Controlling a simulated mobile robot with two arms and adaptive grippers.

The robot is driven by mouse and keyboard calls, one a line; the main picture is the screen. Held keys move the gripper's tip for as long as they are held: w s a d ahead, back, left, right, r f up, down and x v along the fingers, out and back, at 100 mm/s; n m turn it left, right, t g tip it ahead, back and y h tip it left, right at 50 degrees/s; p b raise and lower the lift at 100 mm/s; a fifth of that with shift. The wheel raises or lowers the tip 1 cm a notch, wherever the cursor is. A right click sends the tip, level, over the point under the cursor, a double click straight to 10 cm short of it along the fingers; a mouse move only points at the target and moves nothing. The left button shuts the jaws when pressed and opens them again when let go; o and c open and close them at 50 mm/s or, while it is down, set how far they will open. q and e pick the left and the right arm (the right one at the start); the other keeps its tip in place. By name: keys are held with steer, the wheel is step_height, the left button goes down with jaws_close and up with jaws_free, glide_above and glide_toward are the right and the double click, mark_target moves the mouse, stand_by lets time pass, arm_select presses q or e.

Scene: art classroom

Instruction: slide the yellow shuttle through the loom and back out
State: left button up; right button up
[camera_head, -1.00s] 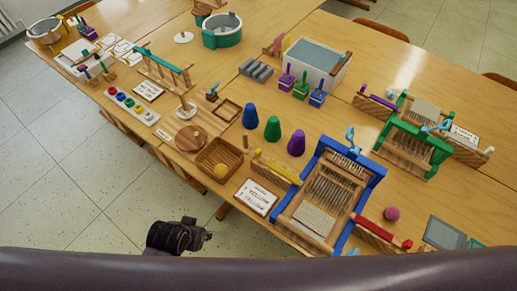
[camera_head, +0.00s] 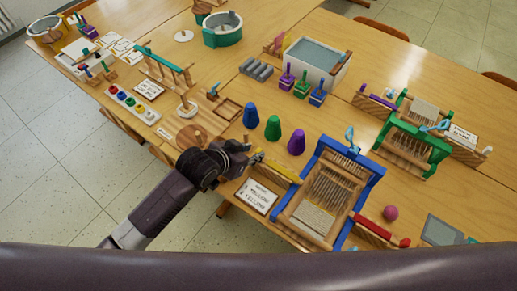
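The yellow shuttle (camera_head: 282,171) lies in a wooden holder on the table, just left of the blue loom (camera_head: 374,172). The loom has a blue frame, light vertical threads and a woven patch at its near end. My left gripper (camera_head: 254,157) is at the far left end of the yellow shuttle, with its tips close to or over that end. I cannot tell whether it touches the shuttle or how wide its fingers are. My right gripper is not in view.
A red shuttle (camera_head: 381,231) lies right of the loom, near a magenta ball (camera_head: 390,213). A printed card (camera_head: 257,198) lies left of it. Blue, green and purple cones (camera_head: 296,142) stand behind the yellow shuttle. A green loom (camera_head: 412,140) stands further right.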

mark_target(258, 150)
arm_select(q)
steer(key=shift+x, duration=2.55)
jaws_close()
